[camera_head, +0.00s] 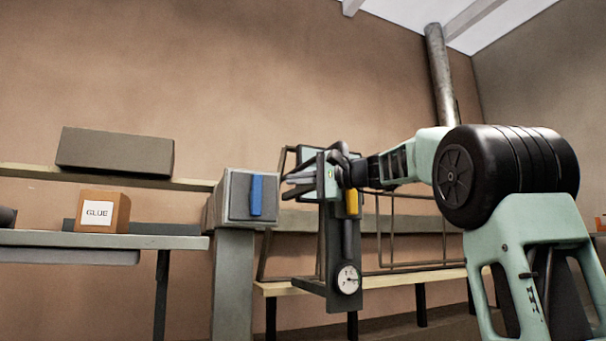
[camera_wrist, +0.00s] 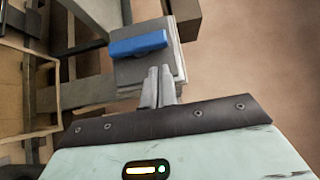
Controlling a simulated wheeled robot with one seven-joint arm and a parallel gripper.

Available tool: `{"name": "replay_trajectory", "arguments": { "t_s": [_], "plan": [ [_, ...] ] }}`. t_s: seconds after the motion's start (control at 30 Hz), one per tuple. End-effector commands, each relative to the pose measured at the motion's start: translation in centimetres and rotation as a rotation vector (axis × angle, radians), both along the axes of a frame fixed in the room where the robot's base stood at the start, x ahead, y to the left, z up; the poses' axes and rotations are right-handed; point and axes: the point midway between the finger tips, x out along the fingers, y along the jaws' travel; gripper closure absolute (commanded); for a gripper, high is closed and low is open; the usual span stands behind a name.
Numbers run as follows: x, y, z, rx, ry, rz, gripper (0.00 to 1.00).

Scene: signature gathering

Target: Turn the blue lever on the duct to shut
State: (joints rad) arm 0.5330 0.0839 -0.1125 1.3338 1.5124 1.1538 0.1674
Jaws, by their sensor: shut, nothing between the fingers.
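The blue lever (camera_head: 256,195) stands upright on the front face of a grey box-shaped duct end (camera_head: 237,197). In the wrist view the blue lever (camera_wrist: 138,43) lies across the picture on the grey duct face (camera_wrist: 130,72). My gripper (camera_head: 286,183) is shut and empty, just right of the lever in the head view. In the wrist view my gripper (camera_wrist: 159,70) points at the duct face, with its closed fingertips a little below the lever. A gap shows between fingertips and lever there; contact with the duct face cannot be told.
A table (camera_head: 110,241) at left holds a box marked GLUE (camera_head: 102,211). A dark box (camera_head: 115,151) rests on a ledge behind. A dark upright with a round gauge (camera_head: 348,280) hangs below my wrist. A metal rack (camera_head: 410,230) stands behind my arm.

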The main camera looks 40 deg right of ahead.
Motion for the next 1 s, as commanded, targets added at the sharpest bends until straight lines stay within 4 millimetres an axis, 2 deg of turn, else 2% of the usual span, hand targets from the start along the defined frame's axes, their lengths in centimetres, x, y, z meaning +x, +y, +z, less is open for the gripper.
{"name": "replay_trajectory", "arguments": {
  "t_s": [0.2, 0.4, 1.0],
  "plan": [
    [3.3, 2.0, 0.4, 0.002, 0.002, 0.004, 1.00],
    [5.0, 2.8, 0.2, 0.000, 0.001, 0.001, 1.00],
    [5.2, 3.0, 0.2, -0.023, 0.007, 0.001, 1.00]
  ]
}}
